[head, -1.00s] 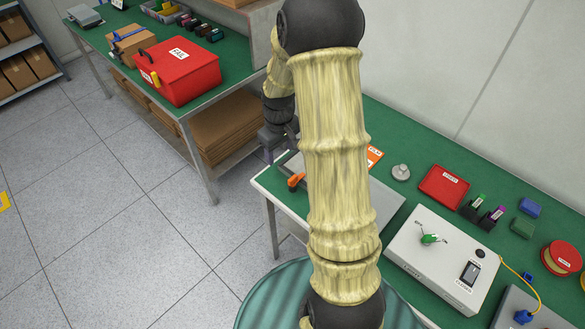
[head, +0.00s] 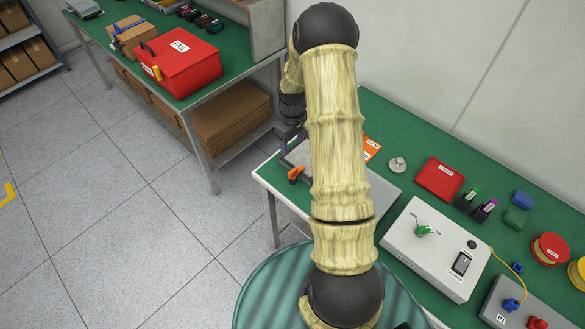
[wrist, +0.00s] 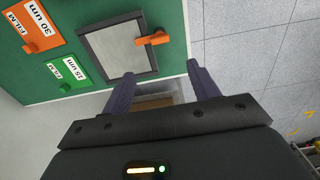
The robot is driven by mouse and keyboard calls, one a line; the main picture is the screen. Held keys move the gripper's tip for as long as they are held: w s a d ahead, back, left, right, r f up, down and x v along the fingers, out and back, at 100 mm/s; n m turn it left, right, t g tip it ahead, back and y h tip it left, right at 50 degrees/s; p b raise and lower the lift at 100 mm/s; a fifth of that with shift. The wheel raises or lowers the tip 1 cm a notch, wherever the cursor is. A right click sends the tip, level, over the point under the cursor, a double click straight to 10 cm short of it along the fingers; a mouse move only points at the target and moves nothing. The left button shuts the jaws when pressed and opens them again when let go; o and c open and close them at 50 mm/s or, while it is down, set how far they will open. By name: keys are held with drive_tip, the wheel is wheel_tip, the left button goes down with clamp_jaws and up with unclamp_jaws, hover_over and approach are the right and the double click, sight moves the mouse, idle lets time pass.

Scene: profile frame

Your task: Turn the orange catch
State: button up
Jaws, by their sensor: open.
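The orange catch (head: 296,173) sits at the left edge of a grey framed panel on the green bench. In the wrist view the orange catch (wrist: 152,39) lies across the frame's right side, its handle over the pale panel (wrist: 115,52). My gripper (wrist: 159,82) is open and empty, with its two dark fingers apart. In the wrist picture the catch is above the fingertips, and the gripper is not touching it. In the head view my arm hides part of the panel, and the fingers are hard to make out.
Orange (wrist: 38,27) and green (wrist: 75,75) film cards lie beside the panel. A grey box with a green knob (head: 423,231) and a red box (head: 440,179) stand to the right. A red case (head: 180,62) is on the other bench. Floor shows between the benches.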

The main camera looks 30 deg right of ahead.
sight(293, 171)
wheel_tip(293, 171, down, 15)
drive_tip(key=p, duration=0.4)
drive_tip(key=shift+p, duration=0.35)
drive_tip(key=c, duration=1)
